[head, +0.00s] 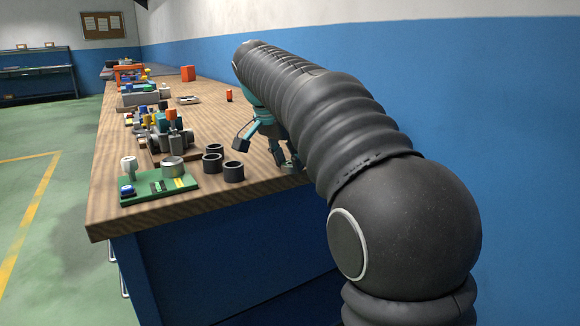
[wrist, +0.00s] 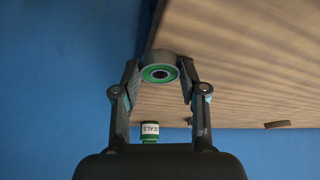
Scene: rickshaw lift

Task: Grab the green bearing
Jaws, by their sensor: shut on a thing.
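The green bearing (wrist: 160,73), a grey ring with a bright green face and a dark centre, sits between the two fingertips in the wrist view. My gripper (wrist: 160,84) is shut on it, with one finger on each side. In the head view my gripper (head: 268,145) is over the right side of the wooden table, near its edge. I cannot make out the bearing there. Whether the bearing touches the table is not clear.
Several coloured parts crowd further back. A green and white container labelled SEALS (wrist: 150,132) shows below the bearing. A blue wall (head: 480,120) is on the right.

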